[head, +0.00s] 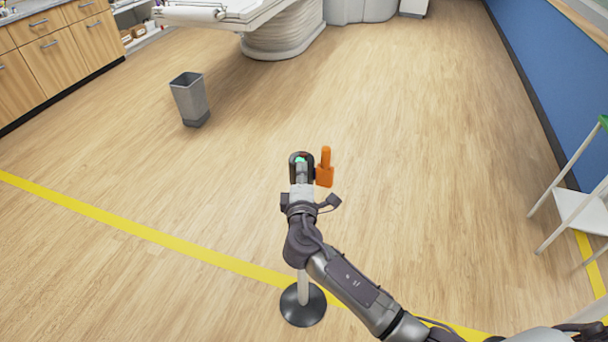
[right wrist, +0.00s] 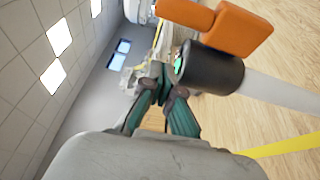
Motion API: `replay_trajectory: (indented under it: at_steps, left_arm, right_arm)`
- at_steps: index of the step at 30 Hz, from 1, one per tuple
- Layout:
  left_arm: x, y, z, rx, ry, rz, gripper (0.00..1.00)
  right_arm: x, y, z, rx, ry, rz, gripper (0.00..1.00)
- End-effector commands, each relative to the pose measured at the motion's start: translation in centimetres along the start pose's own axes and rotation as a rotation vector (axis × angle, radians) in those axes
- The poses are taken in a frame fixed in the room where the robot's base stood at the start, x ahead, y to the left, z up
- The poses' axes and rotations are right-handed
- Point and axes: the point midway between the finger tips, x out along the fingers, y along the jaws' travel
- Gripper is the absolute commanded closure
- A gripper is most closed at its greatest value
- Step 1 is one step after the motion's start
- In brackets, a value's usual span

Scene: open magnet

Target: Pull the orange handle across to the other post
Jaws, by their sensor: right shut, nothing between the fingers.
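The orange handle (head: 325,168) sticks up at the right side of the post's black head (head: 292,158) in the head view. In the right wrist view the orange handle (right wrist: 232,28) is beside the black cylindrical head (right wrist: 212,70), at the top. The post's pale pole (head: 303,280) stands on a round black base (head: 303,307). My right gripper (head: 301,167) is at the post head, just left of the handle, and covers part of the post. Its teal fingers (right wrist: 168,84) are shut and empty beside the black head; contact is unclear. My left gripper is out of view. No second post shows.
A yellow floor line (head: 130,228) crosses behind the post base. A grey bin (head: 190,100) stands at the upper left. A white step frame (head: 580,205) is at the right by the blue wall. The wooden floor around the post is clear.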

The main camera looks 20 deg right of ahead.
Motion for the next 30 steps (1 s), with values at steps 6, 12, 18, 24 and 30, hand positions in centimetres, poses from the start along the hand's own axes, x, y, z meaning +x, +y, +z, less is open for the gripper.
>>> replay_trajectory:
  at_steps: [6,12,18,24,30]
  left_arm:
    - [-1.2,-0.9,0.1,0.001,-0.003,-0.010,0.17]
    - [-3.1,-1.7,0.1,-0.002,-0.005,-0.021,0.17]
    - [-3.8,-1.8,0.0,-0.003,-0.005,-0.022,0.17]
    - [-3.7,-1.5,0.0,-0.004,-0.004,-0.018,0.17]
    - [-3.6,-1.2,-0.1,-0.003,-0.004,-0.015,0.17]
  right_arm:
    - [5.0,0.3,0.0,-0.003,-0.001,0.000,1.00]
    - [5.1,0.3,2.3,-0.003,0.000,-0.003,1.00]
    - [4.6,0.0,3.6,0.000,0.001,-0.003,1.00]
    - [4.5,-0.1,3.8,0.002,0.002,-0.002,1.00]
    - [4.5,-0.1,3.8,0.002,0.001,-0.002,1.00]
